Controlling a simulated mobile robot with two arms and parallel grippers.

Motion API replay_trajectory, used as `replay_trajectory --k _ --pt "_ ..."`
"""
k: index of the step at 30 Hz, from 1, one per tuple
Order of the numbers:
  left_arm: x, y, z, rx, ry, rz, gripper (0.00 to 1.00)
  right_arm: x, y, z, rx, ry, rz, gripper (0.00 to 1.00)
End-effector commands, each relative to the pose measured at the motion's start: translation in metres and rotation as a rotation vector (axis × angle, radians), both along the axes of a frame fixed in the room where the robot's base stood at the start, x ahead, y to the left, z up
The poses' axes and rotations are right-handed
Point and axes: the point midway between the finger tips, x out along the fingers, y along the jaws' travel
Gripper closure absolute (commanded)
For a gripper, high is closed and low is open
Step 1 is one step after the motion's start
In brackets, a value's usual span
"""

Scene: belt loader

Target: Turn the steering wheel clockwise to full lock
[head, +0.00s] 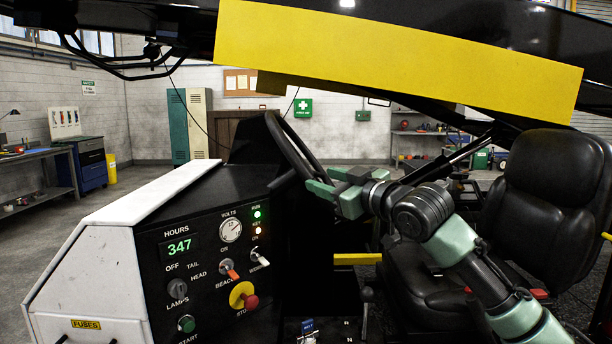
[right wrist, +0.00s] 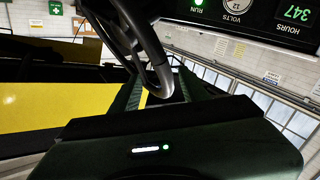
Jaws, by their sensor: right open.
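The steering wheel (head: 291,143) is a black rim seen nearly edge-on beside the dash panel in the head view. Its rim also shows in the right wrist view (right wrist: 148,45), curving down toward the fingers. My right gripper (head: 322,180) is at the wheel's lower right side, with its green fingers open. In the right wrist view the rim appears to run between the two fingers (right wrist: 157,94), which are not closed on it. Whether a finger touches the rim, I cannot tell. The wheel's hub is hidden. My left gripper is out of view.
The black dash panel (head: 205,270) with switches, a red stop button and an hours display stands left of the wheel. A black seat (head: 545,185) is at the right. A yellow-sided boom (head: 400,50) crosses overhead. Levers (head: 366,295) rise below the wheel.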

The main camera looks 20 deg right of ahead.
Motion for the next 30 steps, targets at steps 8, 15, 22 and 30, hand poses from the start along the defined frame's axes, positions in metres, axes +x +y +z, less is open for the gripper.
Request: replay_trajectory --k 8,15,22,30 --pt "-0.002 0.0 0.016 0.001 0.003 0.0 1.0 0.042 0.017 0.001 0.0 0.004 0.001 0.55" --pt "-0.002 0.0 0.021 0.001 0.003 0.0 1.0 0.064 0.025 0.0 -0.002 0.002 0.001 0.55" --pt "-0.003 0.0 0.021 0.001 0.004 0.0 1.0 0.067 0.025 -0.002 -0.002 0.002 0.0 0.55" --pt "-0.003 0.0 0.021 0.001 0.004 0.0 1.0 0.066 0.025 -0.002 -0.002 0.002 0.001 1.0"
